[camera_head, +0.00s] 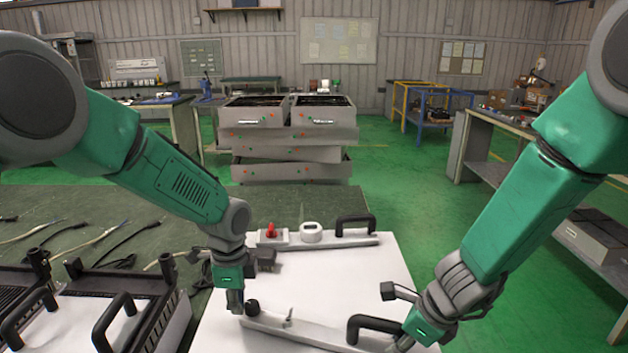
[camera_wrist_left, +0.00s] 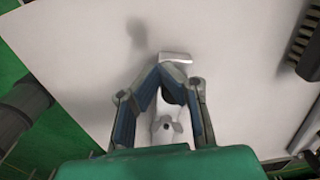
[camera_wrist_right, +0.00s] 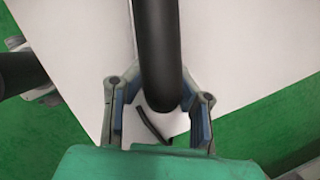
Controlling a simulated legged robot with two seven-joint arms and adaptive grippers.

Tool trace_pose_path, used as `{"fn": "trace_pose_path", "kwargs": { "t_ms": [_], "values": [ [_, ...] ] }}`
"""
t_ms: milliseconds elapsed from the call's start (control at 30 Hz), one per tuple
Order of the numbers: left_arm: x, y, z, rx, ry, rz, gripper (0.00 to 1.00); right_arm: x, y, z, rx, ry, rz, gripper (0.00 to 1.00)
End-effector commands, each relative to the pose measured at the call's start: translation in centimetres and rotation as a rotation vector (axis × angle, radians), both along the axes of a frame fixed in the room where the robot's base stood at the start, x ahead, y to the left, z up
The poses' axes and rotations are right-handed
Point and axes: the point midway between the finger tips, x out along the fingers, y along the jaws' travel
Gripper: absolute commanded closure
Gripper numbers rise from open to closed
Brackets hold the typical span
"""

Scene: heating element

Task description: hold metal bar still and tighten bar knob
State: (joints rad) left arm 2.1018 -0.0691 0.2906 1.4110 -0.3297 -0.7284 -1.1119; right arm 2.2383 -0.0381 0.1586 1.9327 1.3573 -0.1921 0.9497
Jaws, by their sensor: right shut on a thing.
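The near pale metal bar (camera_head: 300,333) lies on the white table top (camera_head: 350,285). A black arched handle (camera_head: 372,322) stands at its right end and a small black knob (camera_head: 252,306) at its left end. My left gripper (camera_head: 237,303) points down right beside the knob. In the left wrist view its fingertips (camera_wrist_left: 172,78) are close together over the bar end; whether they touch the knob is unclear. My right gripper (camera_head: 400,343) is at the handle's right side. In the right wrist view its fingers (camera_wrist_right: 160,105) are shut around the black handle (camera_wrist_right: 158,50).
A second bar (camera_head: 330,243) with a black handle (camera_head: 355,224), a red switch (camera_head: 271,231) and a white dial (camera_head: 311,232) lies at the back. A dark plug (camera_head: 265,258) lies between. A black tray (camera_head: 170,310) stands left, with loose cables (camera_head: 125,240) behind it.

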Motion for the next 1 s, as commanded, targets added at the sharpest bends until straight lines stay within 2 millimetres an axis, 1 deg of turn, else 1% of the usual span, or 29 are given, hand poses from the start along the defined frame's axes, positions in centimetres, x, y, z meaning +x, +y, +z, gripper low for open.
{"fn": "trace_pose_path", "kwargs": {
  "t_ms": [33, 433, 800, 867, 1000],
  "values": [
    [-0.1, -0.6, -0.1, -0.008, 0.002, -0.004, 1.00, -0.3, 0.6, -0.1, 0.012, 0.005, 0.010, 1.00],
    [0.1, -0.6, -0.1, -0.008, 0.002, -0.004, 1.00, -0.3, 0.6, -0.1, 0.011, 0.006, 0.010, 1.00],
    [0.6, 0.1, 0.0, -0.007, 0.000, -0.002, 1.00, -0.3, 0.5, -0.1, 0.010, 0.007, 0.009, 1.00],
    [0.6, 0.2, 0.2, -0.006, -0.001, -0.002, 1.00, -0.3, 0.5, -0.1, 0.010, 0.006, 0.009, 1.00],
    [0.7, 0.3, 1.8, -0.005, -0.003, -0.002, 1.00, -0.3, 0.4, -0.1, 0.007, 0.006, 0.007, 1.00]
  ]
}}
